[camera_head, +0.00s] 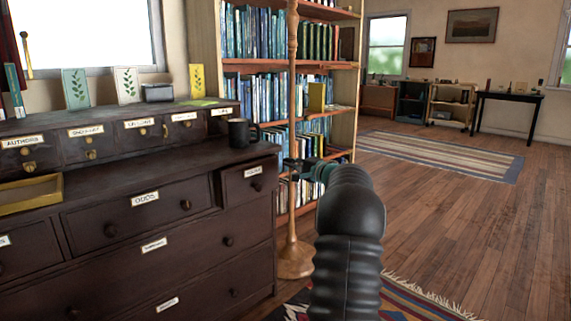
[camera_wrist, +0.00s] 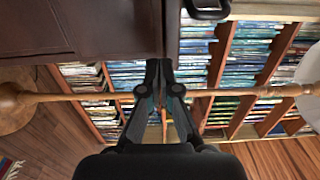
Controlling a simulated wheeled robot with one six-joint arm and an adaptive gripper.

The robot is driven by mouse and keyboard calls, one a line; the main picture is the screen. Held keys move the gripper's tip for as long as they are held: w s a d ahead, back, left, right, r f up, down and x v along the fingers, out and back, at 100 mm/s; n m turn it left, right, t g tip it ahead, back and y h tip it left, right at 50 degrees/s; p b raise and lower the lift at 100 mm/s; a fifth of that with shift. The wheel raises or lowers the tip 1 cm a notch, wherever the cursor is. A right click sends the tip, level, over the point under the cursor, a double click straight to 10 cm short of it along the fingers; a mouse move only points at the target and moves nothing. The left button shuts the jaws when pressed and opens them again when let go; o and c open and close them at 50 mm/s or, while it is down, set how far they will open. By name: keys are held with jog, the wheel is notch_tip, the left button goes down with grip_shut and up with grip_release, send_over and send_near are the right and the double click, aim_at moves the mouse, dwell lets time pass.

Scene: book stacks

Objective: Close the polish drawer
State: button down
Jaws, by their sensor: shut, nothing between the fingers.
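The dark wooden dresser (camera_head: 140,245) stands at the left in the head view. Its top right drawer (camera_head: 246,186) has a small label too blurred to read surely, and a round knob. This drawer stands out a little from the front, with its left side showing. My gripper (camera_head: 292,163) is small and partly hidden behind the arm, just right of that drawer and apart from it in the picture. In the wrist view my gripper (camera_wrist: 162,66) is shut and empty, its tips by the edge of a dark wooden panel (camera_wrist: 85,28).
A dark mug (camera_head: 240,133) stands on the dresser top, near the right end. A wooden pole (camera_head: 292,90) on a round base rises just behind my gripper. Full bookshelves (camera_head: 262,95) stand behind. A yellow tray (camera_head: 30,194) lies at the left. Open floor (camera_head: 480,230) is at the right.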

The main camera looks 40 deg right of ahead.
jog(key=s, duration=0.7)
jog(key=shift+s+d, duration=0.15)
jog(key=shift+s, duration=0.05)
jog(key=c, duration=1.9)
grip_release()
jog(key=shift+s, duration=0.35)
jog(key=o, duration=0.4)
jog(key=shift+s+r, duration=0.15)
jog(key=o, duration=0.7)
jog(key=p, duration=0.1)
jog(key=r+p, duration=0.2)
jog(key=shift+w+a, duration=0.3)
jog(key=shift+a, duration=0.05)
jog(key=m+p, duration=0.8)
jog(key=m, duration=0.6)
send_near(260, 187)
jog(key=w, duration=0.5)
jog(key=w+p, duration=0.1)
jog(key=w, duration=0.4)
jog(key=shift+w+a, duration=0.25)
